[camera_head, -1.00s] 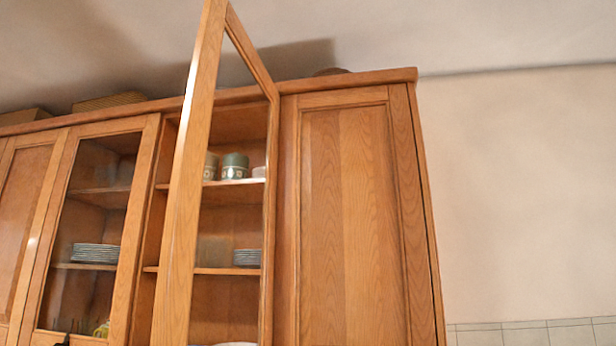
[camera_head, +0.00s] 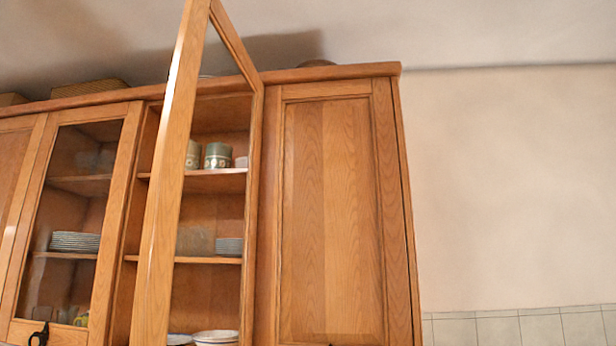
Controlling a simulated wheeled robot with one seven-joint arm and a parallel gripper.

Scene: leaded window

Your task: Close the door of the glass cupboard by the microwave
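The glass cupboard door (camera_head: 172,190) stands wide open in the head view, swung out toward me. It is a wooden frame with a glass pane, hinged on its right side at the cupboard's right upright. My gripper is not in view. The microwave is not in view.
A shut glass door (camera_head: 75,215) with a dark handle (camera_head: 39,335) is on the left. A solid wooden door (camera_head: 333,215) is shut on the right. Baskets (camera_head: 90,88) sit on top. Bare wall (camera_head: 500,190) lies right.

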